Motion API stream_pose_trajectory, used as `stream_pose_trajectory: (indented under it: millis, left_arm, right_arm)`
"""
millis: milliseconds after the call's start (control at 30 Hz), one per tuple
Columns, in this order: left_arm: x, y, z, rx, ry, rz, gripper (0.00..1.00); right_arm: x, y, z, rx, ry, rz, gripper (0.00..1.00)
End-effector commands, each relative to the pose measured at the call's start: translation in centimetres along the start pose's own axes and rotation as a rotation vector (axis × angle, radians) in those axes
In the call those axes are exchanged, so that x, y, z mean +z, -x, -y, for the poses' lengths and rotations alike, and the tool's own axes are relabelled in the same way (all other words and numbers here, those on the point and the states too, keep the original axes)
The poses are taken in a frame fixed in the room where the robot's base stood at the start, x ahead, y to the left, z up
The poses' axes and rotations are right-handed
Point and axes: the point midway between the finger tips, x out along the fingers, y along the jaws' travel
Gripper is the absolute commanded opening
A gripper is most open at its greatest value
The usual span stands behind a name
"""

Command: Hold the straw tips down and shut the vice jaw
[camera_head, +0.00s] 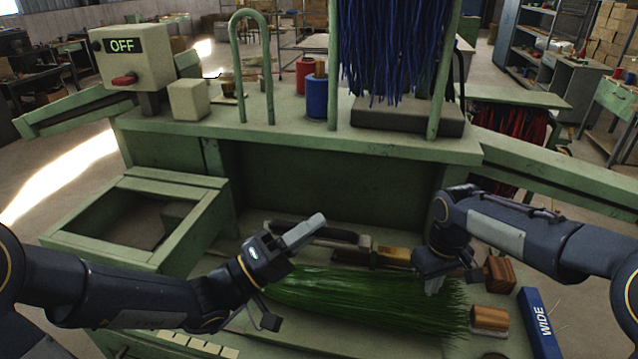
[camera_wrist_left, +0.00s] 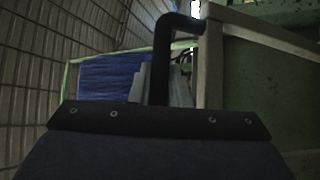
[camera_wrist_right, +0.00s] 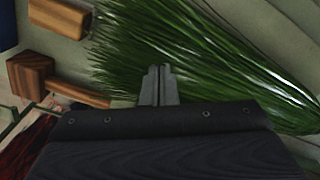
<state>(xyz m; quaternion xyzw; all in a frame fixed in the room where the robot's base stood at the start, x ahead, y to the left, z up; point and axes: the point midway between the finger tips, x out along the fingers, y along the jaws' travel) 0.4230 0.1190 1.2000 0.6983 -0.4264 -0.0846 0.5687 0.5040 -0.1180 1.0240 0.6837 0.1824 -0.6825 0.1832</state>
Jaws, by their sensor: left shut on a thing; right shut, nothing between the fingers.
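A bundle of green straw (camera_head: 350,302) lies along the bench, its tips fanning to the right; it also shows in the right wrist view (camera_wrist_right: 200,50). My right gripper (camera_head: 434,286) is shut and empty, pointing down at the straw near the tips; it seems to touch the straw. My left gripper (camera_head: 306,232) is shut on a black bent handle, which stands between its fingers in the left wrist view (camera_wrist_left: 163,62). Behind the straw, a dark bar (camera_head: 335,233) with metal and wooden parts (camera_head: 388,256) is partly hidden by my grippers. I cannot make out the jaw's gap.
A green frame (camera_head: 80,215) stands at left. A switch box reading OFF (camera_head: 130,62), red and blue spools (camera_head: 316,95) and hanging blue straw (camera_head: 392,45) are above.

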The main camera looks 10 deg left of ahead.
Motion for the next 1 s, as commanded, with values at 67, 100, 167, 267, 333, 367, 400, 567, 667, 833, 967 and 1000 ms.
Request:
stream_pose_trajectory:
  millis: [67, 100, 167, 267, 333, 367, 400, 567, 667, 833, 967, 1000]
  left_arm:
    - [1.8, 1.8, 1.0, 0.042, -0.03, 0.002, 0.0]
    - [2.6, 2.6, 1.4, 0.069, -0.054, 0.003, 0.0]
    - [3.8, 3.8, 2.0, 0.11, -0.093, 0.005, 0.0]
    - [5.5, 5.8, 3.2, 0.177, -0.158, 0.003, 0.0]
    - [6.7, 7.1, 4.1, 0.211, -0.191, 0.001, 0.0]
    - [7.2, 7.6, 4.5, 0.218, -0.197, -0.001, 0.0]
    - [7.8, 8.3, 5.0, 0.221, -0.203, -0.002, 0.0]
    - [9.9, 10.5, 7.4, 0.221, -0.209, -0.002, 0.0]
    - [10.9, 11.6, 8.7, 0.221, -0.21, -0.002, 0.0]
    - [12.1, 12.9, 10.9, 0.212, -0.218, 0.001, 0.0]
    - [12.3, 13.2, 11.4, 0.212, -0.224, 0.001, 0.04]
    - [12.3, 13.2, 11.4, 0.214, -0.223, 0.001, 0.09]
  right_arm:
    - [0.0, 0.0, 0.0, 0.0, 0.0, 0.0, 0.0]
    - [0.0, 0.0, 0.0, 0.0, 0.0, 0.0, 0.0]
    - [0.0, 0.0, 0.0, 0.0, 0.0, 0.0, 0.0]
    - [0.0, 0.0, 0.0, 0.0, 0.0, 0.0, 0.0]
    - [0.0, 0.0, 0.0, 0.0, 0.0, 0.0, 0.0]
    - [0.0, 0.0, 0.0, 0.0, 0.0, 0.0, 0.0]
    - [0.0, 0.0, 0.0, 0.0, 0.0, 0.0, 0.0]
    - [0.0, 0.0, 0.0, 0.0, 0.0, 0.0, 0.0]
    - [0.0, 0.0, 0.0, 0.0, 0.0, 0.0, 0.0]
    - [0.0, -0.1, 0.0, 0.0, 0.0, 0.0, 0.0]
    - [0.0, -0.1, 0.0, 0.0, 0.0, 0.0, 0.0]
    - [0.0, -0.1, 0.0, 0.0, 0.0, 0.0, 0.0]
